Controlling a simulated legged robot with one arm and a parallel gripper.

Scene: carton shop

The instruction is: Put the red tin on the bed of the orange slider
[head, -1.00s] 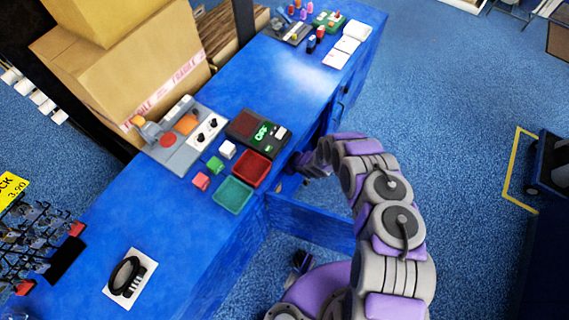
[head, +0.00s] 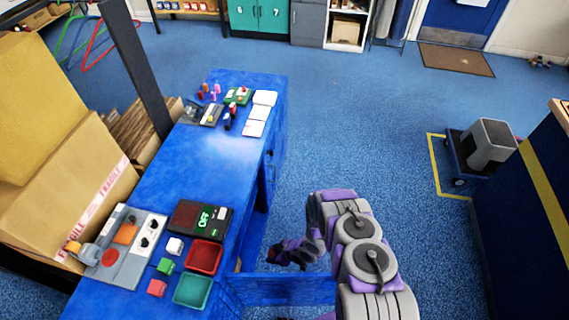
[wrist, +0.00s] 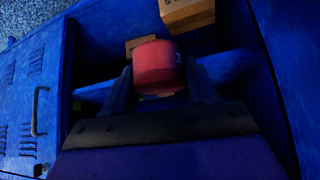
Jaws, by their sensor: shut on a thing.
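The red tin (wrist: 153,66) is between the two fingers of my gripper (wrist: 158,82) in the wrist view, and the gripper is shut on it. The tin's rounded side and a pale mark on its right show. In the head view my gripper (head: 276,256) is low beside the blue bench, near an open blue panel, and the tin cannot be made out there. A grey device with an orange patch (head: 125,233), a red button and black knobs lies on the bench at left. It may be the orange slider, but I cannot tell.
On the blue bench (head: 215,165) are a red tray (head: 205,257), a green tray (head: 192,291), small blocks and a dark display (head: 201,217). Wooden blocks (wrist: 187,13) lie behind the tin in the dark blue compartment. Open floor lies right of the bench.

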